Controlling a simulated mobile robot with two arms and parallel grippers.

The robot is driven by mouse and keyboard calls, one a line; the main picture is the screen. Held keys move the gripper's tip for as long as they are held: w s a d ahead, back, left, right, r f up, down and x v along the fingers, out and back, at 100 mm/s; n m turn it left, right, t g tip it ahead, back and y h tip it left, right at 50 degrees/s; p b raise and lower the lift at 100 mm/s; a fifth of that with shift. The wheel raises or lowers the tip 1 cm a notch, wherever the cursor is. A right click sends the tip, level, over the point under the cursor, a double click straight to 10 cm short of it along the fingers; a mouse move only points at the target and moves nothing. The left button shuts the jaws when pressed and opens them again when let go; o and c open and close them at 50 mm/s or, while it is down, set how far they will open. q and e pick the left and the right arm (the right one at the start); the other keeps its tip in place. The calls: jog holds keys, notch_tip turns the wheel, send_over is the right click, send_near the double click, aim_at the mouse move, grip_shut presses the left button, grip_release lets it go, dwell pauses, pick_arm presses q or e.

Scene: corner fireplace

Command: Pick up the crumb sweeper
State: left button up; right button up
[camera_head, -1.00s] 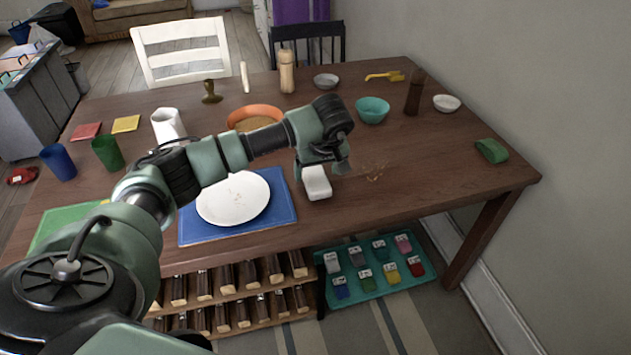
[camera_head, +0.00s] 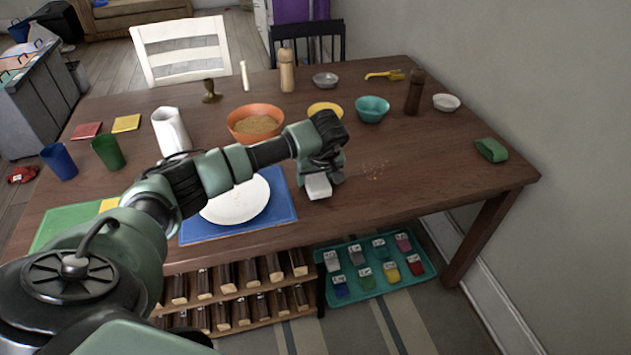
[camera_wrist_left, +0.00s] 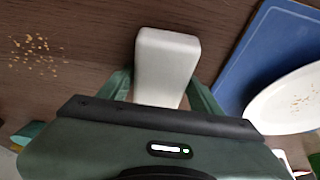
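The crumb sweeper appears to be the white block with rounded edges (camera_head: 318,188) on the brown table, right of the blue placemat. My left gripper (camera_head: 321,172) is down over it and hides its back part. In the left wrist view the white block (camera_wrist_left: 166,62) lies between the two fingers (camera_wrist_left: 160,82), one at each side. The finger tips are close to its sides; whether they press on it cannot be told. Crumbs (camera_head: 376,170) lie to its right in the head view. My right gripper is not in view.
A white plate (camera_head: 236,203) on a blue placemat (camera_head: 284,208) is close on the left. An orange bowl (camera_head: 256,108), yellow dish (camera_head: 325,109) and teal bowl (camera_head: 372,108) stand behind. A green item (camera_head: 491,150) lies near the right edge. The table's front right is clear.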

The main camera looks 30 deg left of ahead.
aim_at(316, 176)
pick_arm(q)
jog(key=c, duration=1)
jog(key=shift+r, duration=0.1)
notch_tip(316, 176, up, 20)
jog(key=shift+r+b, duration=0.1)
jog(key=shift+b, duration=0.3)
